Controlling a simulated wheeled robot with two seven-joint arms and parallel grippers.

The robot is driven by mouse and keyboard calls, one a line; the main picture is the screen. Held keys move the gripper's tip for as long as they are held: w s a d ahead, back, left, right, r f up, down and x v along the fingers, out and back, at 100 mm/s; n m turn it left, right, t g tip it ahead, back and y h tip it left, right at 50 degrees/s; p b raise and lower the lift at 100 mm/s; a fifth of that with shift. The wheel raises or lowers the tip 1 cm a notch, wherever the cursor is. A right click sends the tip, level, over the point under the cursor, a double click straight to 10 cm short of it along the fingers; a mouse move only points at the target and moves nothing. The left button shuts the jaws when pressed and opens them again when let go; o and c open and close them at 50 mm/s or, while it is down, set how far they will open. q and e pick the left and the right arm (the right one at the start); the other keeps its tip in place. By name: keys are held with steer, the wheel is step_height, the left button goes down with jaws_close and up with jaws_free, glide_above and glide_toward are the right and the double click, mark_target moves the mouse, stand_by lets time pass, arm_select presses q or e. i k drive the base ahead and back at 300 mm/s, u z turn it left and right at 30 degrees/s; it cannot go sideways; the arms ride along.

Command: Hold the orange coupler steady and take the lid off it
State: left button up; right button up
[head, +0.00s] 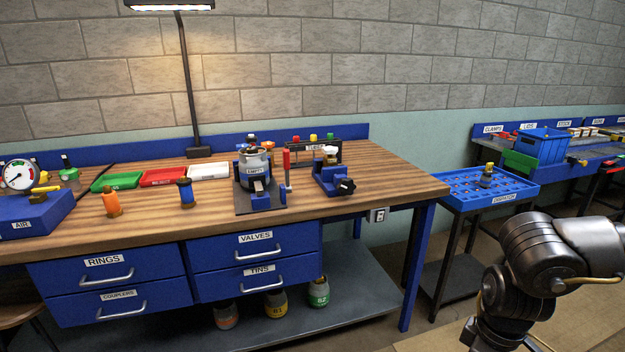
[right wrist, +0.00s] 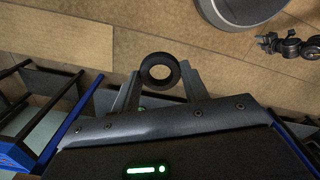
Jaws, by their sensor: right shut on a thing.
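The orange coupler (head: 111,203) stands upright on the wooden bench at the left, in front of the green tray. Its top is too small to tell whether a lid sits on it. No gripper is near it. My right gripper (right wrist: 161,82) is shut on a small black ring-shaped piece (right wrist: 173,74), held between the fingertips over the floor. I cannot tell for sure what this piece is. In the head view my right arm stands at the lower right, with its gripper out of frame. My left gripper is in neither view.
A blue-and-black coupler (head: 186,192) stands to the right of the orange one. A grey tin sits in a blue fixture (head: 266,199), with a blue clamp (head: 334,183) beside it. The air gauge (head: 20,174) is far left. A blue tray stand (head: 470,197) stands right of the bench.

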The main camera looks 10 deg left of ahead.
mark_target(109, 197)
steer(key=z, duration=0.2)
steer(key=k, duration=0.15)
steer(key=u, duration=1.2)
steer(key=i, duration=0.9)
steer(key=u, duration=0.75)
